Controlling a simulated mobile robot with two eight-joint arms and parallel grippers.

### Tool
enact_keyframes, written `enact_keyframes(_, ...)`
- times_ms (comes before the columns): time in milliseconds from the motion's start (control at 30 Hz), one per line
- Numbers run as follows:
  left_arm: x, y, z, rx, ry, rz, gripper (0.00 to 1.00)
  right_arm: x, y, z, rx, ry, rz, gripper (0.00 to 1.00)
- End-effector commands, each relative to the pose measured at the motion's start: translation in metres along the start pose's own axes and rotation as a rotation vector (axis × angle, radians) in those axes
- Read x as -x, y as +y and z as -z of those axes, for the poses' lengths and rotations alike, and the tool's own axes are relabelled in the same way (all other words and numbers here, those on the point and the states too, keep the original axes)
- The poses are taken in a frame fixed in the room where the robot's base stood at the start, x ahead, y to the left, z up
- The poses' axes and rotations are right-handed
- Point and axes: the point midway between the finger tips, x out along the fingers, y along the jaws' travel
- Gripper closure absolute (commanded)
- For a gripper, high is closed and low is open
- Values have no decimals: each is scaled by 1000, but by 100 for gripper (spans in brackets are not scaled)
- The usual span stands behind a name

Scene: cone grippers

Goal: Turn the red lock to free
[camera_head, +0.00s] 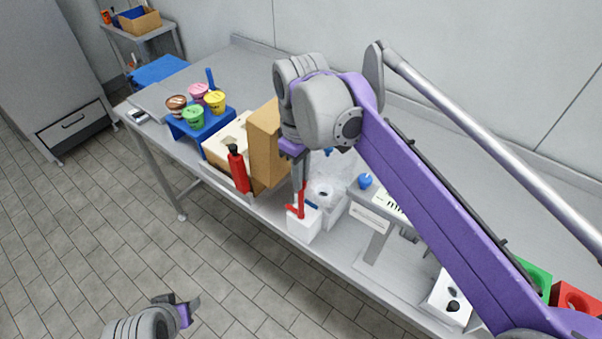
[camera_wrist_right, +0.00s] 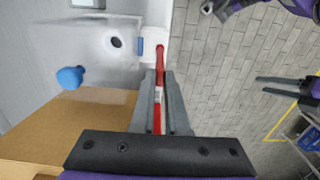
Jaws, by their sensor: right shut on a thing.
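The red lock (camera_head: 297,212) is a red lever on a white block (camera_head: 304,229) at the front edge of the table. In the right wrist view the lever (camera_wrist_right: 160,66) runs down between the two grey fingers. My right gripper (camera_head: 301,187) reaches down from above and is shut on the red lever; the fingers (camera_wrist_right: 160,100) hide part of it. Any marking for free or locked is too small to read. My left gripper (camera_head: 184,311) is low over the floor, away from the table, and its finger opening is not clear.
A brown box (camera_head: 264,143) and a red bottle with a black top (camera_head: 239,170) stand just left of my right gripper. A clear machine part (camera_head: 327,192) and a blue knob (camera_head: 365,181) lie behind and right. Coloured cups stand in a blue rack (camera_head: 218,124).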

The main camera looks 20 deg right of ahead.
Motion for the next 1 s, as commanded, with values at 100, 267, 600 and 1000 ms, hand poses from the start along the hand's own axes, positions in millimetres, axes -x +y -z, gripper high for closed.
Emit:
enact_keyframes(100, 0, 0, 0, 0, 0, 0, 50, 1, 0, 0, 7, 1, -1, 100)
enact_keyframes(267, 0, 0, 0, 0, 0, 0, 50, 1, 0, 0, 8, 1, -1, 100)
enact_keyframes(600, 0, 0, 0, 0, 0, 0, 50, 0, 0, 0, 7, 1, -1, 57)
enact_keyframes(1000, 1, 0, 1, 0, 1, 0, 50, 10, 0, 0, 7, 1, -1, 57)
